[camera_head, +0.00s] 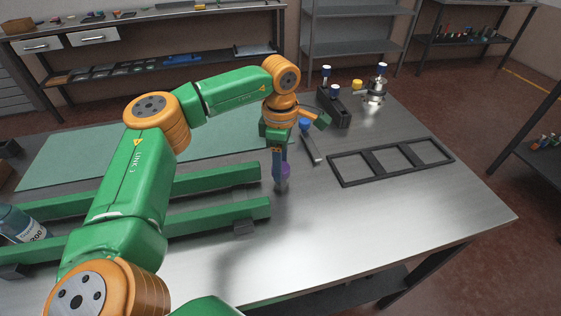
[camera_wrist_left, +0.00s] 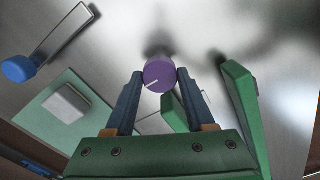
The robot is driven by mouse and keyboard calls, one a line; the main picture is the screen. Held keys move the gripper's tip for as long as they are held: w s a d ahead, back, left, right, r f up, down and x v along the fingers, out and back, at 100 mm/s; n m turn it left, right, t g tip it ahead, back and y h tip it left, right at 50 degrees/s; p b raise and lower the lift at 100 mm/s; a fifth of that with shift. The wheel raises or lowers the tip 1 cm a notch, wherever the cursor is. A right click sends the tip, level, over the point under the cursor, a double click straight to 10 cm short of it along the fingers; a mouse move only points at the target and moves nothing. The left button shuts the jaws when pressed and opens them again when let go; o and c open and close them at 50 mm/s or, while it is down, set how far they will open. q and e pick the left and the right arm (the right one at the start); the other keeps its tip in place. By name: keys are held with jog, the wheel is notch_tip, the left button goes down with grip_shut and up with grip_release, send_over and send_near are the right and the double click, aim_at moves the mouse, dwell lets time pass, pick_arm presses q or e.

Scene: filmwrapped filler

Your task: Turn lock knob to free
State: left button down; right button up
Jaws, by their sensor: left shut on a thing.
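The purple lock knob (camera_head: 283,171) is near the right ends of two long green bars. In the left wrist view the knob (camera_wrist_left: 158,74) shows a round top with a white line slanting across it. My left gripper (camera_head: 281,168) points down at the knob, and its two blue-grey fingers (camera_wrist_left: 160,82) close on it from both sides. My right gripper is in neither view.
The green bars (camera_head: 217,217) lie left of the knob. A blue-headed lever (camera_head: 312,147), a black three-opening frame (camera_head: 391,160) and a dark block with blue knobs (camera_head: 334,106) stand to the right. The table front right is clear.

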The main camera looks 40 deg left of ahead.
pick_arm(q)
jog(key=n+p, duration=0.1)
jog(key=n, duration=0.3)
jog(key=shift+n, duration=0.3)
jog(key=n, duration=0.4)
jog(key=shift+p, duration=0.3)
jog(key=n, duration=0.5)
jog(key=shift+p, duration=0.35)
jog(key=shift+n+p, duration=0.3)
jog(key=shift+n, duration=1.8)
jog(key=shift+c, duration=1.3)
grip_release()
